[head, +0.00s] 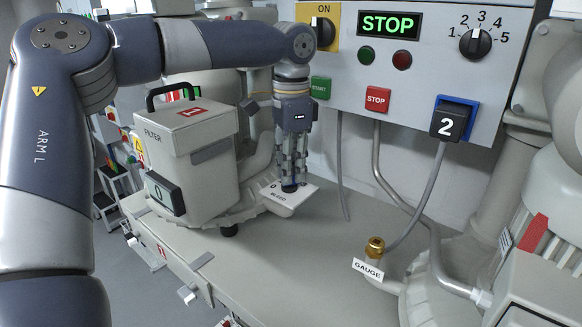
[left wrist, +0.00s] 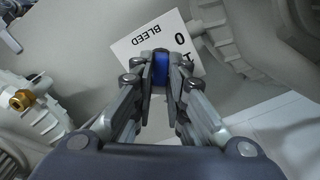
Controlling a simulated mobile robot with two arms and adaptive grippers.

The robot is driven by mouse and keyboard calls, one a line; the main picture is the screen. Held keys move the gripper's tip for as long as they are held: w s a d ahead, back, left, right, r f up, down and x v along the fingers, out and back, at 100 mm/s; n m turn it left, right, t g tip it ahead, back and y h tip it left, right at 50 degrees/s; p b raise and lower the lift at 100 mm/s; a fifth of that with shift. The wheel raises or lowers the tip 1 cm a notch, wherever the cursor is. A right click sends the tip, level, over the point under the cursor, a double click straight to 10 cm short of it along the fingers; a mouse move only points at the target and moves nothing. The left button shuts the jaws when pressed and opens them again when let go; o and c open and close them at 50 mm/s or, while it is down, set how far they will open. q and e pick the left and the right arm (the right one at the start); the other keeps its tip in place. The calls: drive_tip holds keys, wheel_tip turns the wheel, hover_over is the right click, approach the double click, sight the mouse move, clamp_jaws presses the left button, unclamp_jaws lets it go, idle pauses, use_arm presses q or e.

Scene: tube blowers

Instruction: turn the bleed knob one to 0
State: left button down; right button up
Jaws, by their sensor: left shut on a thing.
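My left gripper (head: 291,180) reaches down from above in the middle of the head view. It is shut on the blue bleed knob (left wrist: 160,68), which shows between its fingertips in the left wrist view. The knob stands on a white plate (left wrist: 137,42) marked BLEED, with a 0 and a partly covered second mark. In the head view the plate (head: 285,203) lies at the foot of the filter box. The fingers cover much of the knob, so I cannot tell which mark it points to. My right gripper is not in view.
The filter box (head: 190,150) with a black handle stands left of the gripper. Behind is a control panel (head: 345,80) with a lit STOP display (head: 389,24), buttons and a dial (head: 475,42). A brass fitting (head: 375,246) with a GAUGE label stands front right. The bench between is clear.

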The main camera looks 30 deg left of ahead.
use_arm(q)
drive_tip(key=n, duration=0.6)
drive_tip(key=shift+a+n, duration=0.1)
drive_tip(key=shift+n, duration=0.2)
drive_tip(key=n, duration=0.5)
drive_tip(key=shift+a, duration=0.1)
drive_tip(key=n, duration=0.4)
drive_tip(key=shift+n, duration=0.4)
drive_tip(key=shift+a+n, duration=0.1)
drive_tip(key=shift+n, duration=1.5)
drive_tip(key=c, duration=1.6)
unclamp_jaws()
wheel_tip(320, 180, up, 12)
